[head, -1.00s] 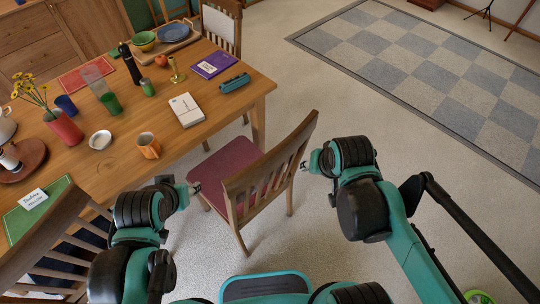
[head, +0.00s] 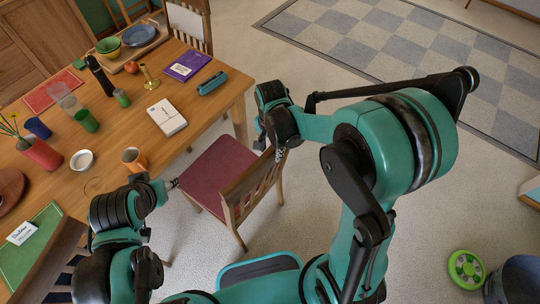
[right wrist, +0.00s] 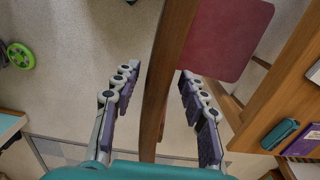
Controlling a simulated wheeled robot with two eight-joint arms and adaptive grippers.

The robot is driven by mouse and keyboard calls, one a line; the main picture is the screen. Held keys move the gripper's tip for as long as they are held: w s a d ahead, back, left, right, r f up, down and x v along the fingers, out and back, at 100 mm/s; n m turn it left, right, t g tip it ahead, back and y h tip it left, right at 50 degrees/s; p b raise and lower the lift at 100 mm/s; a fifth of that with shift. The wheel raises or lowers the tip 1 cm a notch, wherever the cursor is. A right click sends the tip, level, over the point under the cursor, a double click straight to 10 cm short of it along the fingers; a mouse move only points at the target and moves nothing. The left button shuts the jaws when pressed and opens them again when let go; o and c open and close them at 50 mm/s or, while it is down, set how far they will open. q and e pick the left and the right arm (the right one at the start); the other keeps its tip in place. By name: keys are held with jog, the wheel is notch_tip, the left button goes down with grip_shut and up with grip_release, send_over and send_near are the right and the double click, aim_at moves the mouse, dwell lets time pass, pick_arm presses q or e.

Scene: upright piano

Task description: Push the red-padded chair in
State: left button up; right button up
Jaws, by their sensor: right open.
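The red-padded chair (head: 215,166) stands beside the wooden table (head: 222,108), its wooden back facing me and its seat pointing toward the table edge. My right gripper (head: 281,153) is at the upper right end of the chair back; my wrist partly hides it in the head view. In the right wrist view the right gripper (right wrist: 160,85) is open, with a finger on either side of the wooden chair back (right wrist: 172,55) and visible gaps. The red seat (right wrist: 232,35) shows beyond it. My left gripper (head: 173,184) is by the near left side of the seat; its opening is too small to judge.
Another wooden chair (head: 62,262) is at lower left. A green wheel-like object (head: 466,268) lies at lower right. Floor is open around the checked rug (head: 380,50).

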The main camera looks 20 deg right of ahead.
pick_arm(q)
jog(key=shift+f+b, duration=0.4)
jog(key=shift+f, duration=0.15)
pick_arm(e)
jog(key=shift+f, duration=1.85)
jog(key=shift+c, duration=0.4)
grip_shut()
jog(key=shift+w, duration=0.1)
